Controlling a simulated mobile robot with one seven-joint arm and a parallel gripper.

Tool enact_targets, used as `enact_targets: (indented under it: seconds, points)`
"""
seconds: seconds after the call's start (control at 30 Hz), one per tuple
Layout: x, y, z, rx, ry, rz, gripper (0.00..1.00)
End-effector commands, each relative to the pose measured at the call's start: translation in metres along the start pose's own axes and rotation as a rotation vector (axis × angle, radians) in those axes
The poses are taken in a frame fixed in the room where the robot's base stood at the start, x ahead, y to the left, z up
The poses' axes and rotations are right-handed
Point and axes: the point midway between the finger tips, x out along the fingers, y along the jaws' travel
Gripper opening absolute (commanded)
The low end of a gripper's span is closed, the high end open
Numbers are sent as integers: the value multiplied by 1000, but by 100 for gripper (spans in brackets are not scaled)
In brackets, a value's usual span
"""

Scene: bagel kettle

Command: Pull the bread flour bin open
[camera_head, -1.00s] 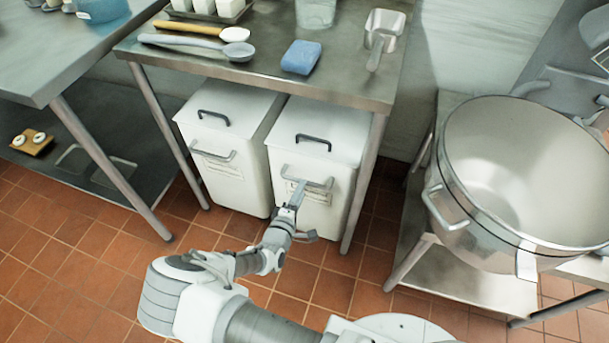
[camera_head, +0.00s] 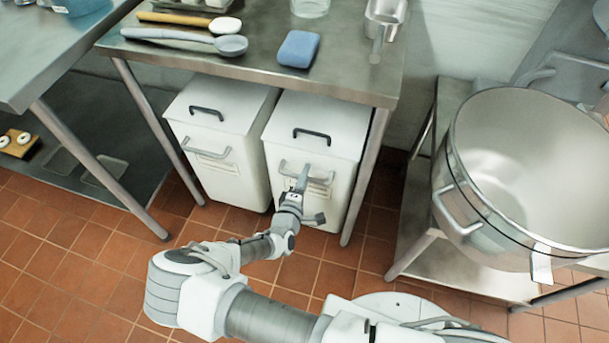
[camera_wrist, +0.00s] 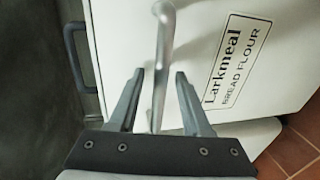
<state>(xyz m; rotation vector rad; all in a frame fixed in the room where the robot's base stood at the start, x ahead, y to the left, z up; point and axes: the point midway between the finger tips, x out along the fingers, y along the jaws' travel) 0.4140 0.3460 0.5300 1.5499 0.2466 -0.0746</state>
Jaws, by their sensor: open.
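The bread flour bin (camera_head: 340,200) is the right one of two white bins under the steel table. Its label (camera_wrist: 236,60) reads "Larkmeal BREAD FLOUR" in the wrist view. A grey bar handle (camera_head: 318,178) crosses its front, and a dark handle (camera_head: 312,132) sits on its lid. My gripper (camera_head: 301,178) is at the front handle. In the wrist view, my gripper (camera_wrist: 158,75) is open, with the front handle (camera_wrist: 163,40) running between its two fingers. I see gaps between the bar and both fingers.
A second white bin (camera_head: 218,155) stands close on the left. Table legs (camera_head: 365,180) flank the bins. A large steel kettle (camera_head: 460,190) stands on a low stand at the right. Tiled floor (camera_head: 90,255) lies open in front. A blue sponge (camera_head: 298,48) and ladles lie on the tabletop.

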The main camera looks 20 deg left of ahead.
Motion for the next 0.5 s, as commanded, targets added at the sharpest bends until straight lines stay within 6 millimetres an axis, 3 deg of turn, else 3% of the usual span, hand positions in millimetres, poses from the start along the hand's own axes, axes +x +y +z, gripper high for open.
enact_targets:
  seconds: [0.1, 0.37, 0.5]
  points:
    - [0, 0, 0, 0, 0, 0, 47]
    - [0, 0, 0, 0, 0, 0, 0]
    - [0, 0, 0, 0, 0, 0, 0]
